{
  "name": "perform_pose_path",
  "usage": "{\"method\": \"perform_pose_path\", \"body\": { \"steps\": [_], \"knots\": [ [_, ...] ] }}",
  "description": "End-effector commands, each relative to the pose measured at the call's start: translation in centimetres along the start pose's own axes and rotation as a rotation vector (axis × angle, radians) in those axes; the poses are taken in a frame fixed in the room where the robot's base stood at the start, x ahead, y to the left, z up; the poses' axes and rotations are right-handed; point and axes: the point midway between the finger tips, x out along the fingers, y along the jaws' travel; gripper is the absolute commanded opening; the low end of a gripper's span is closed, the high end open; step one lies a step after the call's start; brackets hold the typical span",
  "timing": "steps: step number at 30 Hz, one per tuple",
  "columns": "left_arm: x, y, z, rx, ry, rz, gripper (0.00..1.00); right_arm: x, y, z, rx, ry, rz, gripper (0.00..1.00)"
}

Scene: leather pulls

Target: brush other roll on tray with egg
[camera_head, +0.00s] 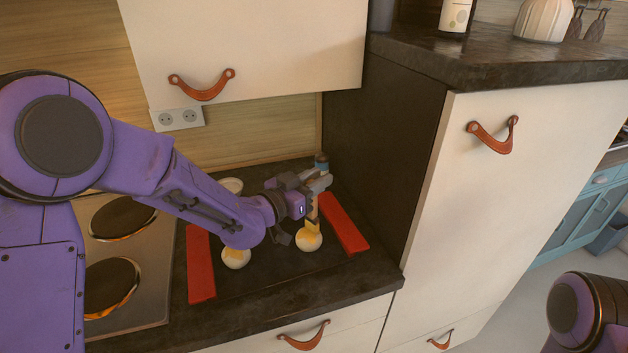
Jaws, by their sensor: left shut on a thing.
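A dark tray (270,280) with a red handle bar at each side lies on the counter. Two round pale rolls sit on it: a left roll (236,259), partly behind my arm, and a right roll (309,242). Both show some yellow on top. My left gripper (314,186) is shut on a brush (313,208) with a blue end up and yellowish bristles down. The bristles are at the top of the right roll and seem to touch it. A pale round bowl (231,185) stands behind my left forearm, its contents hidden. My right gripper is out of view.
A stove with dark hotplates (112,285) lies left of the tray. A dark side panel of a tall cabinet (385,150) rises close to its right. A white cupboard (250,45) hangs above. Counter edge (300,300) runs in front.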

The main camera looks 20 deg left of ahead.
Motion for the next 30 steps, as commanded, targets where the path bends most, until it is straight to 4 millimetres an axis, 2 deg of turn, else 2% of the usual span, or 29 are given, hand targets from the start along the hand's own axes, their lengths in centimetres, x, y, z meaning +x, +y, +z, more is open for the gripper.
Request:
{"method": "perform_pose_path", "body": {
  "steps": [8,30],
  "knots": [
    [-0.1,0.0,0.1,0.0,0.0,0.0,0.0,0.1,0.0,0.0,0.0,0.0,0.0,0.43],
    [-2.2,0.0,0.0,0.001,0.0,0.0,0.0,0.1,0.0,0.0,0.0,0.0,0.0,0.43]
  ]
}}
